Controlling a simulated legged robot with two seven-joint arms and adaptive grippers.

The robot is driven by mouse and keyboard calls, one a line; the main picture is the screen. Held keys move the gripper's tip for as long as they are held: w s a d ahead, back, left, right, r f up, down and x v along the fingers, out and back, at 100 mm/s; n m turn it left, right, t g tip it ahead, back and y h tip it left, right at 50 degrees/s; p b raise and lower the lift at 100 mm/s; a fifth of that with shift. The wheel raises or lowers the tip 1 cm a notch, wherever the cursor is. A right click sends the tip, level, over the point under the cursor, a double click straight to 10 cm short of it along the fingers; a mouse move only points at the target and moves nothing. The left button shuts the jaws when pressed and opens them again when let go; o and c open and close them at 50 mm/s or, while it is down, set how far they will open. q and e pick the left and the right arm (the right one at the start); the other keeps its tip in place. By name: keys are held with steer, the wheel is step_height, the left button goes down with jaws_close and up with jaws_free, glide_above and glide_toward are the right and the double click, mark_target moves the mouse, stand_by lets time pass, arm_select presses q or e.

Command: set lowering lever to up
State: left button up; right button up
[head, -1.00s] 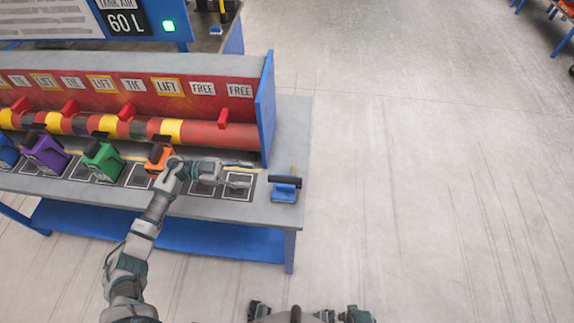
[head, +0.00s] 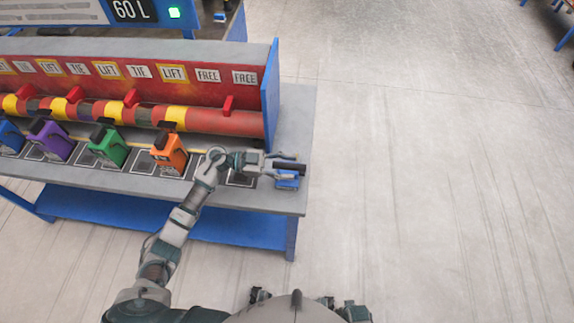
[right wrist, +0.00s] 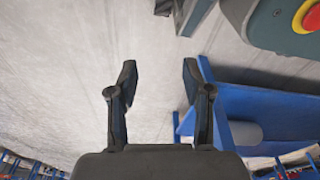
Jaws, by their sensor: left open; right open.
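The lever at the right end of the table has a blue base (head: 288,180) and a black handle (head: 291,168). My left gripper (head: 296,164) is open and reaches over it from the left, its fingers spread at the black handle. They partly hide the handle, so I cannot tell if they touch it or which way the lever is set. My right gripper (right wrist: 159,72) is open and empty in the right wrist view, above the floor and away from the lever.
Orange (head: 169,154), green (head: 109,148) and purple (head: 51,141) blocks stand in a row left of my left gripper. Behind them runs a red pipe (head: 215,122) with small red levers. A blue end panel (head: 271,95) rises behind the lever. The floor to the right is clear.

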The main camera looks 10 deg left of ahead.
arm_select(q)
steer(key=shift+c, duration=1.1)
steer(key=shift+d, duration=0.3)
steer(key=c, duration=0.4)
steer(key=shift+d+r, duration=0.1)
steer(key=shift+d, duration=0.1)
jaws_close()
steer(key=shift+d, duration=0.15)
arm_select(e)
steer(key=shift+w+d+r, duration=0.15)
steer(key=shift+d, duration=0.25)
